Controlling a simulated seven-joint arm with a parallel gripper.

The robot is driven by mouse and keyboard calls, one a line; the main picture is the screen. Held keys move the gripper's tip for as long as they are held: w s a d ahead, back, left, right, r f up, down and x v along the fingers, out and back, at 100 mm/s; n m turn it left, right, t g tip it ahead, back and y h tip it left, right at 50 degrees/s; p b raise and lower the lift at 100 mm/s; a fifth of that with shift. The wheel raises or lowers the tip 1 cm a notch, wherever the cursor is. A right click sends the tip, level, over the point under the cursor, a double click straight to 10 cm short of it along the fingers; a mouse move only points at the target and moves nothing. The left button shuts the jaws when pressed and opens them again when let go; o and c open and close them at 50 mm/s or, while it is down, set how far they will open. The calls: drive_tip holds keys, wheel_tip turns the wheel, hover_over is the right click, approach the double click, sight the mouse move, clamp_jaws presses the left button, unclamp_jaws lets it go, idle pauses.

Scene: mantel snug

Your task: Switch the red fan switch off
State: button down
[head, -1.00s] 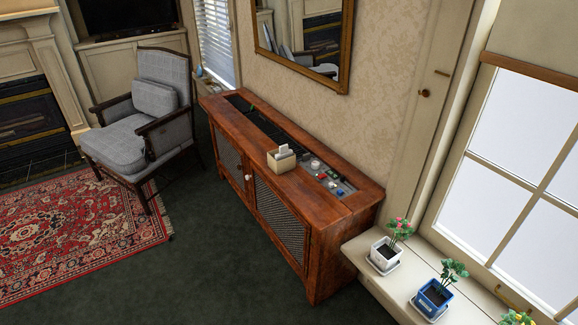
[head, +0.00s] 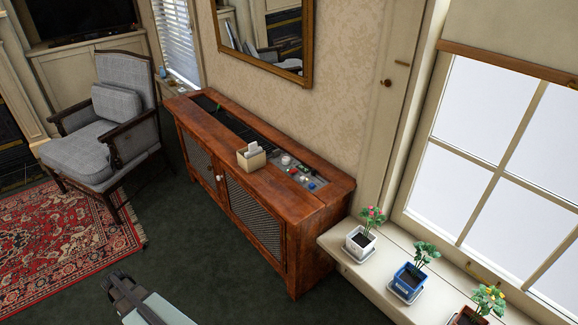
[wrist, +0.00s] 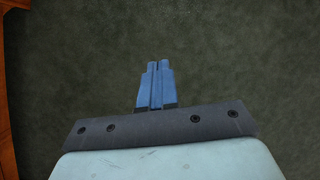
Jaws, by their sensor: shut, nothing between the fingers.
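A control panel (head: 300,174) is recessed in the top of the wooden cabinet (head: 215,136), towards its right end. Small coloured parts sit on it, among them a red one (head: 293,171) and a blue one (head: 311,185). They are too small to tell the switch's position. My gripper (head: 116,280) shows at the bottom of the head view, out in front of the cabinet and well apart from it. In the wrist view my gripper (wrist: 157,66) is shut and empty over dark green carpet. The panel is outside the wrist view.
A small box with cards (head: 251,156) stands on the cabinet beside the panel. Potted plants (head: 361,240) line the window sill at right. A grey armchair (head: 105,135) and red rug (head: 70,235) are at left. Carpet (head: 215,255) before the cabinet is clear.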

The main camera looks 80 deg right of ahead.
drive_tip(key=s+d+r+m+t, duration=0.1)
drive_tip(key=d+r, duration=0.5)
drive_tip(key=d, duration=0.7)
drive_tip(key=s+d+r+m+t, duration=0.1)
drive_tip(key=d+r, duration=0.6)
drive_tip(key=d, duration=0.5)
drive_tip(key=s+d+r+m, duration=0.1)
drive_tip(key=d+r, duration=0.5)
drive_tip(key=d, duration=0.7)
drive_tip(key=s+d+r+m+t+h, duration=0.1)
drive_tip(key=s+d+r, duration=1.2)
drive_tip(key=d+r, duration=0.3)
wheel_tip(320, 180, up, 3)
drive_tip(key=m+t, duration=0.2)
hover_over(291, 171)
drive_tip(key=s+d, duration=0.2)
drive_tip(key=shift+r, duration=0.15)
drive_tip(key=f, duration=0.4)
drive_tip(key=w+a+f, duration=0.1)
drive_tip(key=f, duration=0.9)
drive_tip(key=shift+w+a, duration=0.2)
drive_tip(key=shift+w, duration=0.05)
